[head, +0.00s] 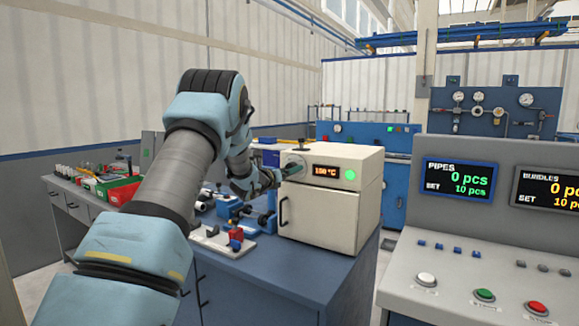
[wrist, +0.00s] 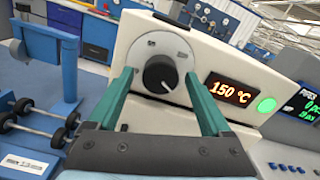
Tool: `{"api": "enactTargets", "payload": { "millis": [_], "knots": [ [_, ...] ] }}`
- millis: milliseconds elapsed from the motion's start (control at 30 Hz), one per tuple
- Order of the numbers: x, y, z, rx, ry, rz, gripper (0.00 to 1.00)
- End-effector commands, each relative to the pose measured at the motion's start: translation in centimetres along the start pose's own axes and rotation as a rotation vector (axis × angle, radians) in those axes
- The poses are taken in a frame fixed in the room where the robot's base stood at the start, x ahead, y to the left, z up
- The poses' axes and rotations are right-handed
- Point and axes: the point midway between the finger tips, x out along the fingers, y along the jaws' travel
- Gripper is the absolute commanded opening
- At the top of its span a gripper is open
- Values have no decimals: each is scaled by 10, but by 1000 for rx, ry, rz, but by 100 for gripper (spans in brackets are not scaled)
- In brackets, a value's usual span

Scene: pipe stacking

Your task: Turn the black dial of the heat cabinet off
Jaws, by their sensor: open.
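The cream heat cabinet (head: 330,205) stands on the blue workbench, with an orange display reading 150 °C and a lit green light. Its black dial (wrist: 160,75) sits on a round pale plate in the wrist view, left of the display (wrist: 229,89). My gripper (wrist: 160,83) is open, with one green finger to the left and one to the right of the dial. I cannot tell whether the fingers touch the dial. In the head view my gripper (head: 291,168) is at the upper left of the cabinet front, and the dial is mostly hidden.
A grey console (head: 470,280) with buttons and screens stands at the right.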

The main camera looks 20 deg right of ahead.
Motion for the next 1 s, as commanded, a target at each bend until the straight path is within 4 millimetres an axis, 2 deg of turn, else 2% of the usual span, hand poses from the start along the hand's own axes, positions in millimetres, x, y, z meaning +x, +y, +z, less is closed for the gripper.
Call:
{"api": "enactTargets", "payload": {
  "millis": [133, 433, 1000],
  "knots": [
    [10, 0, 0, -1, 0, 1, 83],
    [11, 1, 0, -1, 0, 1, 83],
    [11, 0, 0, -1, 0, 1, 19]
  ]
}}
